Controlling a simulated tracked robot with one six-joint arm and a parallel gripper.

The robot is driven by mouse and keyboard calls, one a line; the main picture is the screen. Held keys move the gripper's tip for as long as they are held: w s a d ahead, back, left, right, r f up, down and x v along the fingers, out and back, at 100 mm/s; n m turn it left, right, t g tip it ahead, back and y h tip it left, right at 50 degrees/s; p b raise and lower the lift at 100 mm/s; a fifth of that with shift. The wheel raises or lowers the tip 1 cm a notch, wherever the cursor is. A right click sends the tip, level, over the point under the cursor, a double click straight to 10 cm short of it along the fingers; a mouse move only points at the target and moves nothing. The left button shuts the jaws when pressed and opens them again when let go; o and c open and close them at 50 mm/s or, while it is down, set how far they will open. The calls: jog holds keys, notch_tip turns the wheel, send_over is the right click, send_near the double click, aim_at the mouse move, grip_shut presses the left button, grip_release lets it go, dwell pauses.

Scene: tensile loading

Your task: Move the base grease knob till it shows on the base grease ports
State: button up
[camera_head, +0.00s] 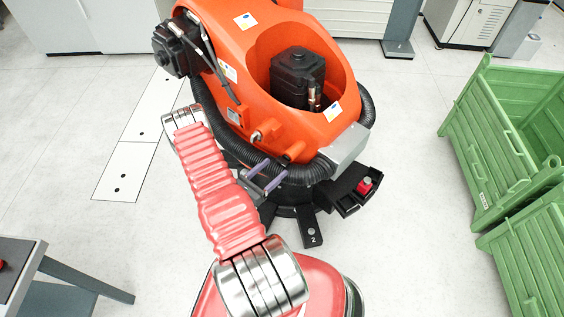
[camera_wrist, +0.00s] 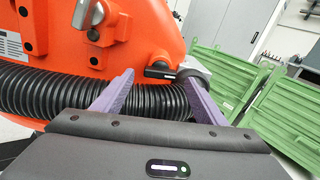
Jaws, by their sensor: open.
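The orange robot base (camera_head: 225,50) stands ahead; its flank (camera_wrist: 135,45) fills the upper left of the wrist view. A black lever-like knob (camera_wrist: 158,71), seemingly the base grease knob, sits on the flank's lower edge and points left. Black and metal fittings (camera_wrist: 93,35), possibly the base grease ports, sit on the flank left of it. My gripper (camera_wrist: 157,80) is open, its purple fingers pointing at the knob. The knob shows between the fingertips; I cannot tell how far beyond them it is. My gripper (camera_head: 266,173) is at the base's lower front in the head view.
A ribbed black hose (camera_wrist: 60,92) runs behind and below my fingers around the base. A black bracket with a red button (camera_head: 365,186) juts out at the right. Green crates (camera_head: 490,150) stand further right. A table (camera_head: 20,265) is at lower left.

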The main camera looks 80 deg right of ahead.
aim_at(280, 163)
jog(key=shift+x, duration=2.95)
jog(key=shift+c, duration=0.5)
jog(key=c, duration=0.9)
jog(key=shift+a, duration=0.1)
jog(key=shift+c, duration=0.2)
jog(key=shift+n, duration=0.6)
